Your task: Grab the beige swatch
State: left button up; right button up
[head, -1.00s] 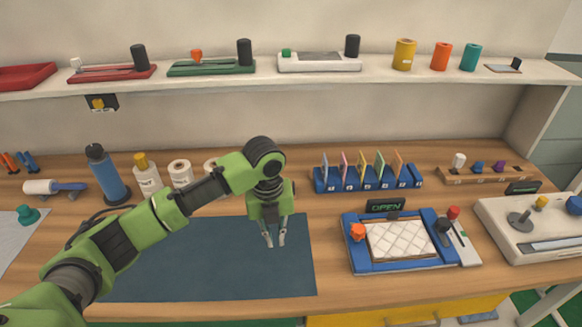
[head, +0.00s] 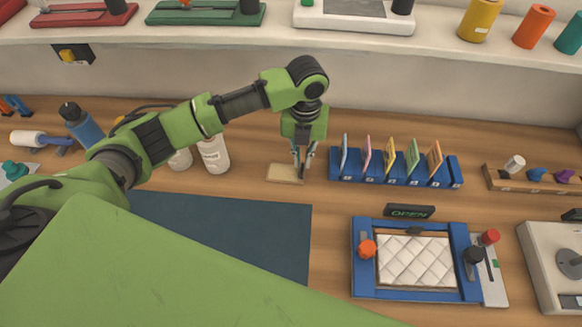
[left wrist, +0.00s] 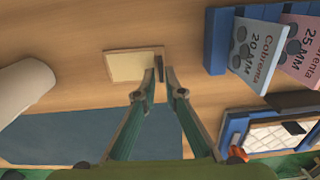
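The beige swatch (head: 283,173) is a flat, pale rectangle lying on the wooden bench, just behind the dark blue mat. A small dark piece stands at its right end. In the left wrist view the swatch (left wrist: 132,66) lies left of the fingertips, with the dark piece seen between them. My left gripper (head: 303,167) points down at the swatch's right end, its fingers apart around the dark piece; I cannot tell whether they touch it. My right gripper is not in view.
A blue rack (head: 400,172) of coloured cards stands close to the right of my left gripper. White bottles (head: 214,154) stand to the left. The dark blue mat (head: 250,235) is bare. A blue frame with a quilted pad (head: 415,262) and an OPEN sign sits at front right.

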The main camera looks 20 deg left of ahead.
aim_at(302, 167)
pick_arm(q)
jog(key=f, duration=0.2)
jog(key=f+p, duration=0.1)
jog(key=shift+s+d+f, duration=0.1)
jog(key=shift+s+f, duration=0.1)
jog(key=shift+f, duration=0.4)
grip_shut()
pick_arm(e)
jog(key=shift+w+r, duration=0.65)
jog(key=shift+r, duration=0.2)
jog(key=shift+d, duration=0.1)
